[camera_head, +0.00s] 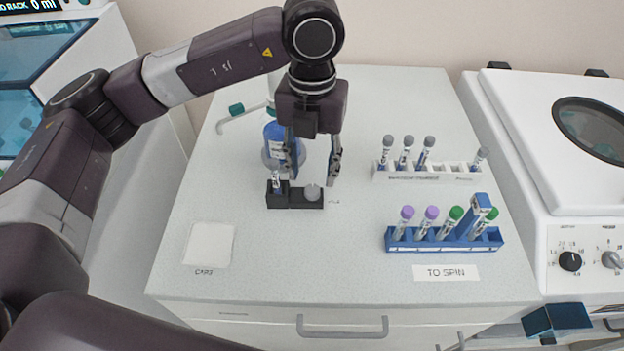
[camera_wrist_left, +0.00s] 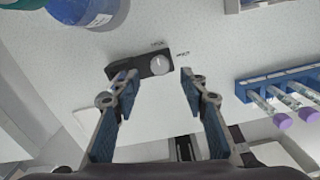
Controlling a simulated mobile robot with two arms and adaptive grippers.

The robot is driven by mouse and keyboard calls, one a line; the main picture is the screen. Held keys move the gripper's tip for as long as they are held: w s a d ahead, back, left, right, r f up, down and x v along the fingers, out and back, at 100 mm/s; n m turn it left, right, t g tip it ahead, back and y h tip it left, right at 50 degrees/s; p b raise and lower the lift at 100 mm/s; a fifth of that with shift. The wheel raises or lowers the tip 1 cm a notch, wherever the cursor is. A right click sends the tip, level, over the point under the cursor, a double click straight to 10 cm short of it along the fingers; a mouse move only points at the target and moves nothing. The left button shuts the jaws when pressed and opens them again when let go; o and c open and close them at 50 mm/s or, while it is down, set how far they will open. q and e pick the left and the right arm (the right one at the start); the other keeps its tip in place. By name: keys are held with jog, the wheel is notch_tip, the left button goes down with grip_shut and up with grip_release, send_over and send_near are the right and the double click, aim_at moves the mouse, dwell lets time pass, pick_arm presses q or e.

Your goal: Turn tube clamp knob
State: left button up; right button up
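The tube clamp is a small black block (camera_head: 305,204) on the white bench top. It has a round grey knob (camera_head: 312,192) on its right part. A tube (camera_head: 277,181) stands in its left part. My left gripper (camera_head: 312,176) points down above the clamp, open and empty, with one finger on each side of the knob. In the left wrist view the black block (camera_wrist_left: 143,69) and the knob (camera_wrist_left: 159,66) lie between and beyond the open fingertips of my left gripper (camera_wrist_left: 159,76). I cannot make out my right gripper.
A blue bottle (camera_head: 274,132) stands just behind the clamp, close to the left finger. A white rack (camera_head: 425,173) and a blue rack (camera_head: 440,240) with capped tubes stand to the right. A white caps pad (camera_head: 209,245) lies front left. A centrifuge (camera_head: 560,130) is at the far right.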

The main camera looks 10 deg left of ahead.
aim_at(312, 190)
pick_arm(q)
notch_tip(312, 190, up, 7)
jog(key=shift+r, duration=0.15)
jog(key=shift+r, duration=0.1)
dwell(0.4)
